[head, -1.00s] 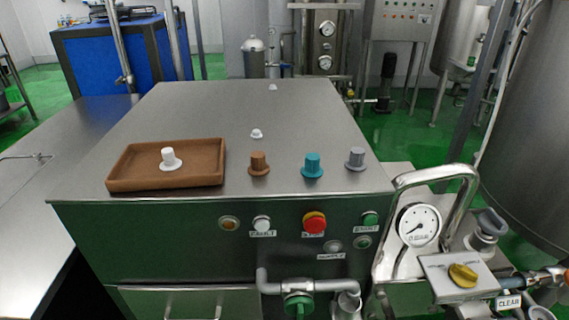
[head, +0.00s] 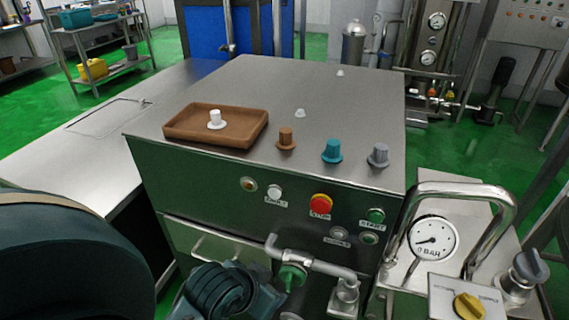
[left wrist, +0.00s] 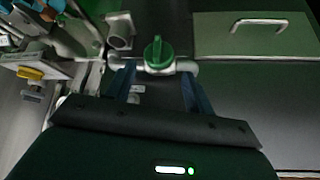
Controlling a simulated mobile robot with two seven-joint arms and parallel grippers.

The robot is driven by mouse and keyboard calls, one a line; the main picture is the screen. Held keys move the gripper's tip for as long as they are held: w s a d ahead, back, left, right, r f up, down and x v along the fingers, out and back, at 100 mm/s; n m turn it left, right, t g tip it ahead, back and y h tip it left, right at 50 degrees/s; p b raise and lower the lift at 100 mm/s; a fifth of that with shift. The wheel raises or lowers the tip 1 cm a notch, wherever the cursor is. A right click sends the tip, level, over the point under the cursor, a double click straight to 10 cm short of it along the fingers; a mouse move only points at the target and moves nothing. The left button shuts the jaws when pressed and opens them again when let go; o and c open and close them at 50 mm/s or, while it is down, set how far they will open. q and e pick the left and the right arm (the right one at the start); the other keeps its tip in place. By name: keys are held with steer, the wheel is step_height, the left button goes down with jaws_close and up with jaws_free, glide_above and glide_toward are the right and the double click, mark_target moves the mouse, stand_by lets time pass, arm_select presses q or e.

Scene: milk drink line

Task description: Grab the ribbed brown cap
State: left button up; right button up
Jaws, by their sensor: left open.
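The ribbed brown cap (head: 286,138) stands upright, flange down, on the steel cabinet top (head: 330,95). It is just right of the brown tray (head: 178,133) and left of the ribbed teal cap (head: 332,150). A grey cap (head: 378,155) stands further right. A white cap (head: 216,119) is in the tray. My left gripper (left wrist: 160,84) is open, with nothing between its fingers, in the left wrist view. It faces the green valve handle (left wrist: 158,52) on the cabinet front, away from the cap. In the head view its fingers cannot be made out. My right gripper is not in view.
Two small white pieces (head: 300,113) sit further back on the cabinet top. Buttons, including a red stop button (head: 320,204), line the cabinet front. A pipe with a green valve (head: 291,275) juts out below. A pressure gauge (head: 433,238) and a curved metal handle stand at right.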

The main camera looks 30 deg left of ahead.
arm_select(q)
steer(key=w+a+r+n+t+y, duration=0.1)
steer(key=w+a+r+t, duration=0.1)
steer(key=w+r, duration=0.3)
steer(key=w+a+r+n+t, duration=0.1)
steer(key=w+a+r+t, duration=0.2)
steer(key=w+r, duration=0.1)
steer(key=n+t+y, duration=0.2)
steer(key=t, duration=0.2)
glide_toward(284, 136)
steer(key=p+x, duration=0.1)
steer(key=x, duration=0.4)
steer(key=shift+w+a, duration=0.25)
steer(key=shift+w, duration=0.1)
steer(key=shift+p+x, duration=0.6)
steer(key=shift+x, duration=2.35)
steer(key=shift+d+f, duration=0.1)
steer(key=shift+d, duration=0.05)
jaws_close()
